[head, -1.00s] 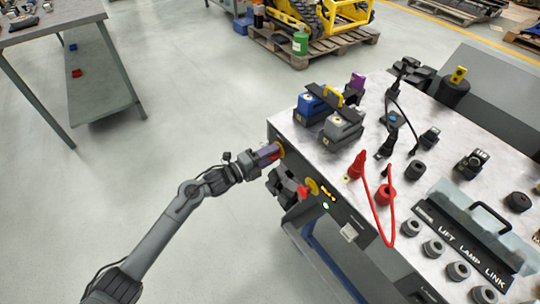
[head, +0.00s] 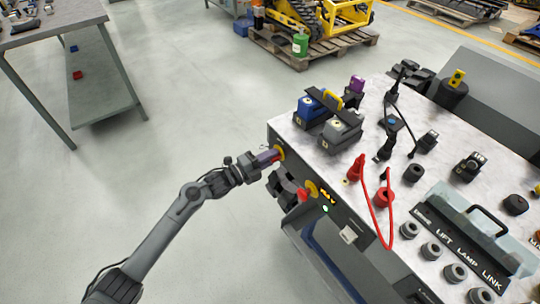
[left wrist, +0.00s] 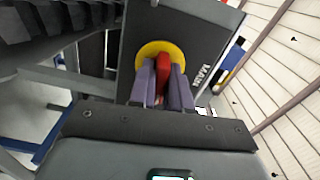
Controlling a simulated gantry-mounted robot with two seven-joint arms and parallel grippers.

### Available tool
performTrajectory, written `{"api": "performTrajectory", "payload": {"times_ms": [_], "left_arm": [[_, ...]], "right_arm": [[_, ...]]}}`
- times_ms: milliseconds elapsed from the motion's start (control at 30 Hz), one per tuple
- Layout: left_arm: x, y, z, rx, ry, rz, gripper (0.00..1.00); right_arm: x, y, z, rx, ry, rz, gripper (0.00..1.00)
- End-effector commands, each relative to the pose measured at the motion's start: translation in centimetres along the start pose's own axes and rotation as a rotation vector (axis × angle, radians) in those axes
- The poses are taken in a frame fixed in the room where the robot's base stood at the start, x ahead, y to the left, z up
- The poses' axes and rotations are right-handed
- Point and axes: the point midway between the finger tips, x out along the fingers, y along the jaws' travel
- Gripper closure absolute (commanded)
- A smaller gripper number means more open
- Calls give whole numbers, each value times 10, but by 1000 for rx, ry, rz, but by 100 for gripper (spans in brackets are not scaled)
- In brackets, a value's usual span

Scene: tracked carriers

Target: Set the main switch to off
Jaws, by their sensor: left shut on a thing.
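The main switch is a red handle (left wrist: 164,72) on a round yellow plate (left wrist: 160,47), set in the dark side panel of the bench. The word MAIN is printed beside it in the left wrist view. My right gripper is not in view.
Blue (head: 311,106) and grey (head: 341,130) blocks, a red cable (head: 378,210) and several dark round parts lie on the bench top (head: 300,140).

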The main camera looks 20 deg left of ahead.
Motion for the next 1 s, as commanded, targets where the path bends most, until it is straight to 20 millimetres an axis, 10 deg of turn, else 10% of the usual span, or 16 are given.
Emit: {"api": "performTrajectory", "payload": {"times_ms": [1000], "left_arm": [[0, -3, 0, -931, -1, 0, 100]], "right_arm": [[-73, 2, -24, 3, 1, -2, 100]]}}
